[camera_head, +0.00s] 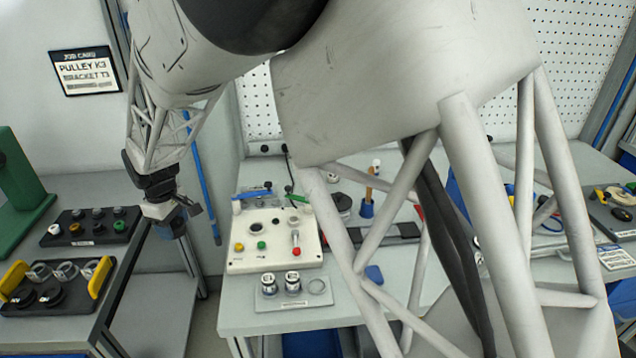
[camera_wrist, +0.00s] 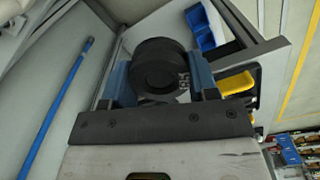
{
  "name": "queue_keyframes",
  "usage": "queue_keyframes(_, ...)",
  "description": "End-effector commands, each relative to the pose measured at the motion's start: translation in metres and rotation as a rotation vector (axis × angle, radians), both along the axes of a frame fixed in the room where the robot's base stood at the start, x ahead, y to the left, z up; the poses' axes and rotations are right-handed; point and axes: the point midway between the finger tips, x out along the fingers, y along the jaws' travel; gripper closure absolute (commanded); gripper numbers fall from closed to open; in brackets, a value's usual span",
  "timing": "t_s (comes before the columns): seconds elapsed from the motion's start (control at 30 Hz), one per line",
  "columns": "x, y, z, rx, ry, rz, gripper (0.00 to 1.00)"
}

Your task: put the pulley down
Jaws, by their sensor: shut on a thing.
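My gripper (camera_wrist: 160,76) is shut on a black round pulley (camera_wrist: 157,62), held between its two blue fingers in the wrist view. In the head view my gripper (camera_head: 172,216) hangs at the left, over the gap between the left bench and the middle bench. The pulley cannot be made out clearly there. A black tray with yellow handles (camera_head: 52,303) stands on the left bench, left of and apart from my gripper. It holds black discs in front and metal ring-like parts behind. A yellow handle (camera_wrist: 236,83) shows right of my gripper in the wrist view.
A second black tray (camera_head: 92,240) with several small parts lies behind the first. The middle bench carries a white button box (camera_head: 270,258) and a plate (camera_head: 318,301) with two metal cylinders. A blue pole (camera_head: 202,180) stands behind my gripper. My arm hides much of the right.

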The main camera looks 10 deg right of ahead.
Motion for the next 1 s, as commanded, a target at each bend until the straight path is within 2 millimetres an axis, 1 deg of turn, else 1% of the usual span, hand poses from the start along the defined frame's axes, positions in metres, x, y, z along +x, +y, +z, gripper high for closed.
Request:
queue_keyframes(0.03, 0.003, -0.017, 0.001, 0.0, 0.0, -0.024, 0.73)
queue_keyframes(0.1, 0.006, -0.037, 0.002, 0.001, -0.001, -0.054, 0.73)
queue_keyframes(0.47, 0.008, -0.139, 0.004, 0.0, 0.0, -0.208, 0.73)
queue_keyframes(0.73, -0.001, -0.211, 0.004, 0.001, -0.001, -0.323, 0.73)
queue_keyframes(1.0, -0.018, -0.279, 0.002, 0.0, 0.0, -0.439, 0.73)
